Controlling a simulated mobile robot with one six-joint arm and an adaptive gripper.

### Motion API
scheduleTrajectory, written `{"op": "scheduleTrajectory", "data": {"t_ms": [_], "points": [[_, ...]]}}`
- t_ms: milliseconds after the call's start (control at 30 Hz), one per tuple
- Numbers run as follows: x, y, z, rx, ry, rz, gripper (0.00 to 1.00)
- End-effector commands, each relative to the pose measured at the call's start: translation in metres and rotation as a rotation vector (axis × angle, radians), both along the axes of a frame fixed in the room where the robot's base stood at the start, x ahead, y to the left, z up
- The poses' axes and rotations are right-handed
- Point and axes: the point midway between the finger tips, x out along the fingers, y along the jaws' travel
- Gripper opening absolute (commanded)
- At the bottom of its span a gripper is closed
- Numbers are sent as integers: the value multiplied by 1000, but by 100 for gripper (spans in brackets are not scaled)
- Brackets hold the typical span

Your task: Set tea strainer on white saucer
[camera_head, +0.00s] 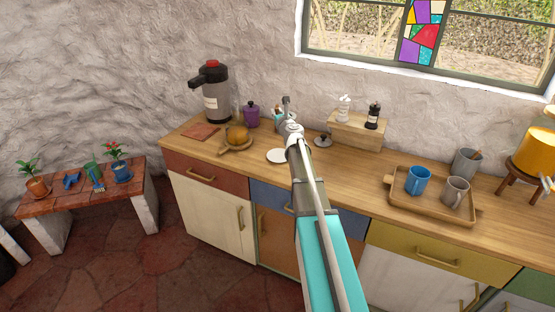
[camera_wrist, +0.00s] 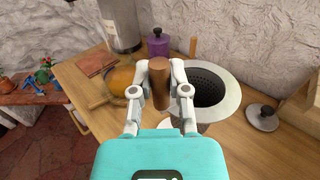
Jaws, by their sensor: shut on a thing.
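The tea strainer (camera_wrist: 232,100) has a wide grey rim, a dark perforated bowl and a brown wooden handle. My gripper (camera_wrist: 163,84) is shut on that handle in the wrist view, with the bowl to the right of the fingers. The strainer appears held above the counter. The white saucer (camera_head: 276,156) lies flat on the counter in the head view, just left of my arm, and looks empty. Only a small white patch, possibly the saucer, shows beneath the gripper in the wrist view. In the head view, my arm's end largely hides the strainer.
A yellow-brown fruit on a board (camera_head: 237,136), a purple jar (camera_head: 251,116) and a tall dispenser (camera_head: 213,93) stand left. A grey lid (camera_head: 323,140) and a wooden box (camera_head: 352,132) are right of the gripper. A mug tray (camera_head: 400,205) stands further right.

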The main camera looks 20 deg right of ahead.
Motion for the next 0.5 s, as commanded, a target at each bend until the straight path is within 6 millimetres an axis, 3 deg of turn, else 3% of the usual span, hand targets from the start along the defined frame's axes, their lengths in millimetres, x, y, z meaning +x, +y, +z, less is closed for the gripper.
{"op": "scheduleTrajectory", "data": {"t_ms": [33,200,333,500], "points": [[-22,2,-4,0,0,23,0],[-70,8,-11,-1,0,115,0],[-97,13,-14,-1,-1,171,0],[-112,16,-16,-2,0,206,0]]}}
